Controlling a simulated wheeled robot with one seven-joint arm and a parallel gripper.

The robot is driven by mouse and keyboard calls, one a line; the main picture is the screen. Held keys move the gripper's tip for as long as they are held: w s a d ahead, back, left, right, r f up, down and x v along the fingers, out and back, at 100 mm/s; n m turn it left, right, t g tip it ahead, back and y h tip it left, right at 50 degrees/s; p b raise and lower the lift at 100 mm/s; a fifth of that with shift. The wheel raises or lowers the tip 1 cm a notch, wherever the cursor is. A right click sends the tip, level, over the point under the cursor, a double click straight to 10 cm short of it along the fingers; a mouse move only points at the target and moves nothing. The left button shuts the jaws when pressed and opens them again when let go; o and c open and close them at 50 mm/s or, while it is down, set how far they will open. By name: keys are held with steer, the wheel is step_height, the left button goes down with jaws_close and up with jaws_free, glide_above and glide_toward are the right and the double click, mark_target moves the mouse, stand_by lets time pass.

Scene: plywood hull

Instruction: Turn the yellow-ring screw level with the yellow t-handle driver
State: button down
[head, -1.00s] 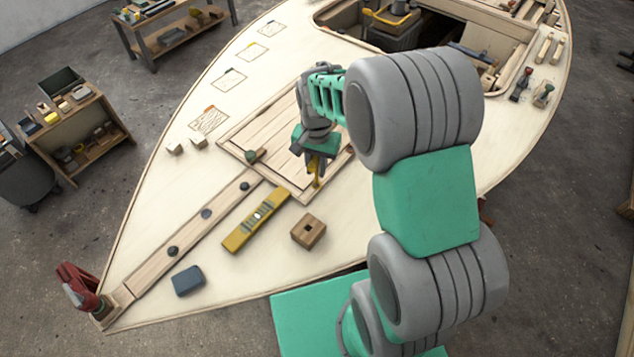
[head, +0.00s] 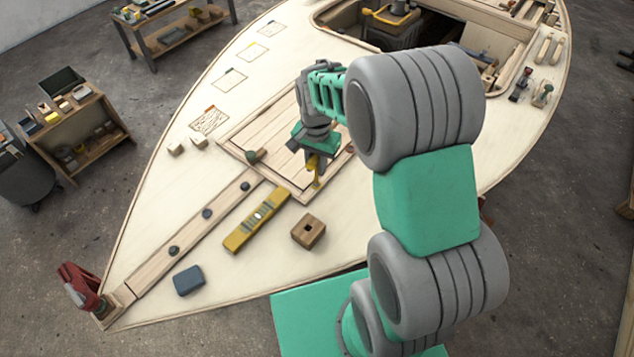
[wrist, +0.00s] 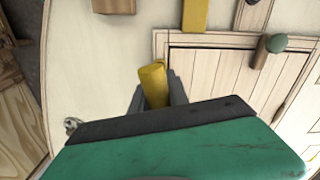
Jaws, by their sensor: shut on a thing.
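My gripper (head: 317,166) is shut on the yellow t-handle driver (head: 314,176), over the near right corner of the planked hatch panel. In the wrist view the yellow handle (wrist: 154,84) stands between the two grey fingers. The driver's lower end is at the panel's corner in the head view. The yellow-ring screw cannot be made out; the driver and gripper cover that spot. I cannot tell whether the driver's tip sits in a screw.
A yellow spirit level (head: 257,220), a wooden block with a square hole (head: 308,231) and a blue-grey box (head: 188,280) lie on the deck in front. A green-topped knob (head: 250,156) stands at the panel's left. A red clamp (head: 80,286) grips the bow tip.

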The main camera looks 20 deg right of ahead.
steer(key=n, duration=1)
steer(key=shift+d, duration=0.1)
steer(key=n, duration=1)
steer(key=shift+d+n, duration=0.1)
steer(key=shift+n, duration=0.3)
steer(key=shift+f, duration=0.2)
steer(key=shift+f+b, duration=0.25)
steer(key=shift+b, duration=0.1)
steer(key=m, duration=0.5)
steer(key=shift+s+f, duration=0.1)
steer(key=shift+f, duration=0.05)
